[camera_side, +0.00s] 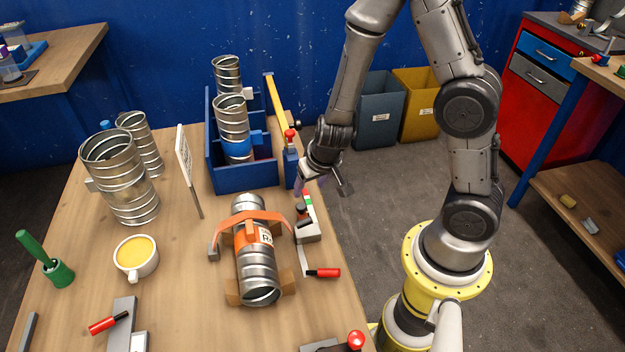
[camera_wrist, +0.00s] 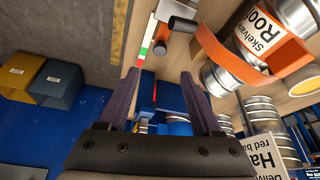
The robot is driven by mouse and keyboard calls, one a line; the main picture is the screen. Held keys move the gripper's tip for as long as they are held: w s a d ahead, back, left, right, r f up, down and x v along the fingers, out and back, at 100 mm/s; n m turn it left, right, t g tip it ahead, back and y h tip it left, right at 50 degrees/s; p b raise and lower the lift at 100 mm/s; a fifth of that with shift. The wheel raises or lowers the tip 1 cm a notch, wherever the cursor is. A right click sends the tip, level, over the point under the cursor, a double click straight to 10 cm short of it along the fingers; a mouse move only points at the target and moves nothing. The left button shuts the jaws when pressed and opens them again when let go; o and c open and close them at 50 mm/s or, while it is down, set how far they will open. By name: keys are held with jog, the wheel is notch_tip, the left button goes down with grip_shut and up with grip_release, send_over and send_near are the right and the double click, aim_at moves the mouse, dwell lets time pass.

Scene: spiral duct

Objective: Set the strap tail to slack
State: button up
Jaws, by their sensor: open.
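An orange strap (camera_side: 250,216) arches over a ribbed metal duct (camera_side: 259,272) lying in a cardboard-coloured cradle on the bench. The strap also shows in the wrist view (camera_wrist: 235,62). Its right end runs towards a small grey block (camera_side: 309,234) with a dark knob (camera_side: 302,213). A green, white and red strip (camera_side: 308,201) stands beside the knob; it shows in the wrist view too (camera_wrist: 148,42). I cannot tell which part is the strap tail. My gripper (camera_side: 322,186) is open and empty, above the bench's right edge near the strip. In the wrist view its fingers (camera_wrist: 160,78) point towards the strip's red end.
A blue rack (camera_side: 243,178) with upright ducts stands behind. A yellow bar (camera_side: 276,103) and red knob (camera_side: 290,133) are close to my gripper. A red-handled tool (camera_side: 323,272) lies at the right edge. A sign (camera_side: 185,158), yellow-filled cup (camera_side: 136,256) and ducts stand left.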

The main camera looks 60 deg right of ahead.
jog(key=shift+v, duration=1.2)
jog(key=w+a+g+y, duration=0.1)
jog(key=w+a+y, duration=0.3)
jog(key=a, duration=0.3)
jog(key=g+h, duration=0.2)
jog(key=g, duration=0.1)
send_near(301, 204)
notch_tip(301, 204, down, 8)
jog(key=shift+f, duration=0.15)
